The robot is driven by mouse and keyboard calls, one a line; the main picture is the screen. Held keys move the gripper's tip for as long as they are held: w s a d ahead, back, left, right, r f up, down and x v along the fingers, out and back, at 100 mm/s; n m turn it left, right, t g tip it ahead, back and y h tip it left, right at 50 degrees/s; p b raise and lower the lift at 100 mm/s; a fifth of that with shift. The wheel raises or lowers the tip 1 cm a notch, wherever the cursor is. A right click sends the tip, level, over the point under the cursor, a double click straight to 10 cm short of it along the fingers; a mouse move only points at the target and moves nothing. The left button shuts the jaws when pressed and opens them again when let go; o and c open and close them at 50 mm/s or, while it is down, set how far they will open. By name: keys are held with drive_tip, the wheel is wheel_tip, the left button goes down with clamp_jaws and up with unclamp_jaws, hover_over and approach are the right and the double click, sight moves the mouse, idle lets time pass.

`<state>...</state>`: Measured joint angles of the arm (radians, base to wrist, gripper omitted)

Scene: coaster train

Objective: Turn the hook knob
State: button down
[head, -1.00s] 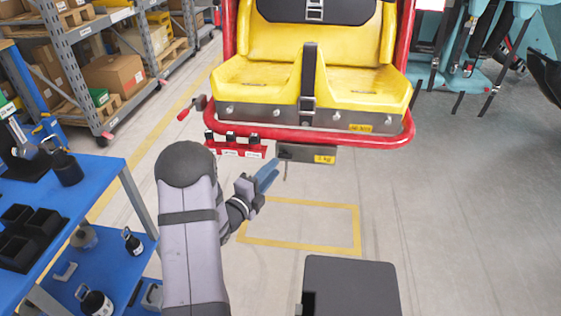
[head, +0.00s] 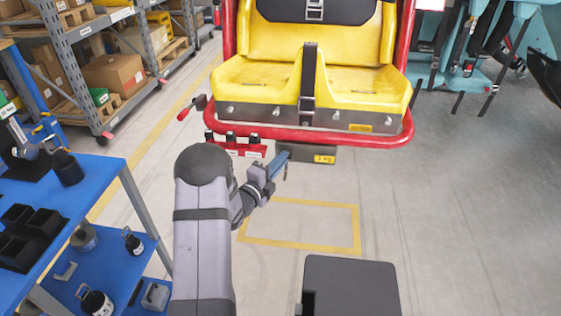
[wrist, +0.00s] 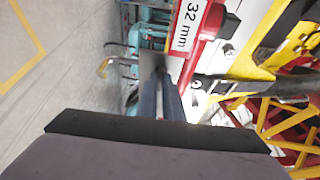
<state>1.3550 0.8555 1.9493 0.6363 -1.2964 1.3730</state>
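A grey box labelled "1 kg" (head: 322,155) hangs under the front of the yellow seat. A thin dark hook (head: 286,173) hangs below its left end. My gripper (head: 283,158) is at that left end, its blue fingers pointing up and right at it. In the wrist view the fingers (wrist: 161,98) lie close together, with their tips against or just in front of a grey plate (wrist: 155,62). A small dark part shows between the tips. The knob itself is not clearly visible, and I cannot tell whether the fingers grip it.
The red tube frame (head: 350,142) runs just above my gripper. Red labelled blocks (head: 236,149) hang to its left; a "32 mm" label (wrist: 187,25) shows in the wrist view. A blue cart (head: 100,178) stands at left.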

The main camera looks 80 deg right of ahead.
drive_tip(key=shift+f+n+b, duration=0.2)
drive_tip(key=shift+n+b, duration=0.1)
drive_tip(key=shift+b, duration=0.25)
drive_tip(key=shift+s+f+m+t+h+b, duration=0.1)
drive_tip(key=shift+s+m+t+h+b, duration=0.3)
drive_tip(key=shift+m+t+b, duration=3.75)
drive_tip(key=shift+s+f+m+t+h+b, duration=0.25)
drive_tip(key=shift+m+b, duration=1.6)
drive_tip(key=shift+m, duration=5.25)
drive_tip(key=shift+s+r+m+t+h+b, duration=0.1)
drive_tip(key=shift+s+m+t+h+b, duration=0.35)
drive_tip(key=shift+m+t+b, duration=3.75)
drive_tip(key=m+g+p, duration=0.2)
drive_tip(key=g, duration=0.1)
drive_tip(key=shift+w+m+g, duration=0.1)
drive_tip(key=shift+m+g, duration=0.15)
drive_tip(key=shift+g, duration=0.05)
